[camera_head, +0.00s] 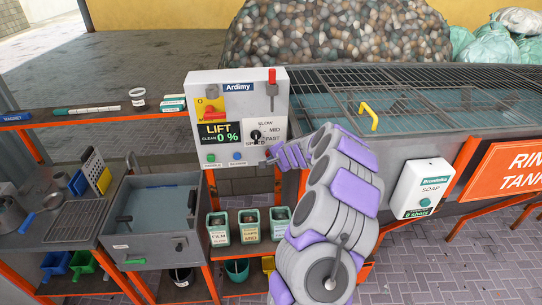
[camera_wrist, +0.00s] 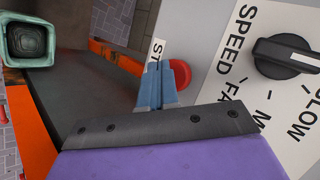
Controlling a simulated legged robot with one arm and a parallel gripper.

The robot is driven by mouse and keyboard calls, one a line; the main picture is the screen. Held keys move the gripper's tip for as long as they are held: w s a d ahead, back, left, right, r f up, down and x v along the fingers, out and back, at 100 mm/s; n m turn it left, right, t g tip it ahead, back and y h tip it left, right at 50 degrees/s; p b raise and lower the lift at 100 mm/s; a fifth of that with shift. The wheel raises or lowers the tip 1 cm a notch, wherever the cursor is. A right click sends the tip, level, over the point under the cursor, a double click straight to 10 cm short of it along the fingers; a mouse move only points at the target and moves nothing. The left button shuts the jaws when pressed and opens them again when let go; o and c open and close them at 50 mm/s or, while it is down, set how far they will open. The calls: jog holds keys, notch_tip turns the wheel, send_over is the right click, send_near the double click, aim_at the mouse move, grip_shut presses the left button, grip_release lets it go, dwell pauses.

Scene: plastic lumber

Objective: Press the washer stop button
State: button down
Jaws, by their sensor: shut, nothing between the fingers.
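The washer control panel (camera_head: 240,105) is a pale grey box marked Ardimy, with a display reading LIFT and 0 %. In the wrist view the red button (camera_wrist: 183,76) sits beside a label (camera_wrist: 154,58) starting "ST"; the rest of the label is hidden. My gripper (camera_wrist: 174,66) is shut and empty, its blue-grey fingertips right in front of the red button and covering part of it. Whether they touch it I cannot tell. In the head view my gripper (camera_head: 272,155) is at the panel's lower right corner and hides most of that button.
A black speed knob (camera_head: 255,135) is close by; it also shows in the wrist view (camera_wrist: 287,57). A green button (camera_head: 211,157) and a blue button (camera_head: 237,156) are along the panel's bottom. The rinse tank (camera_head: 400,148) stands to the right, a sink (camera_head: 150,245) to the left.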

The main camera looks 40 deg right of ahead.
jog(key=shift+w+d, duration=0.25)
jog(key=shift+w, duration=0.15)
dwell(0.6)
jog(key=shift+s, duration=0.1)
dwell(0.3)
jog(key=shift+s+a, duration=0.35)
jog(key=shift+s, duration=0.35)
jog(key=shift+s+a, duration=0.1)
jog(key=s, duration=0.1)
jog(key=s+a, duration=0.1)
jog(key=s+a+b, duration=0.1)
jog(key=s, duration=0.1)
jog(key=shift+a, duration=0.25)
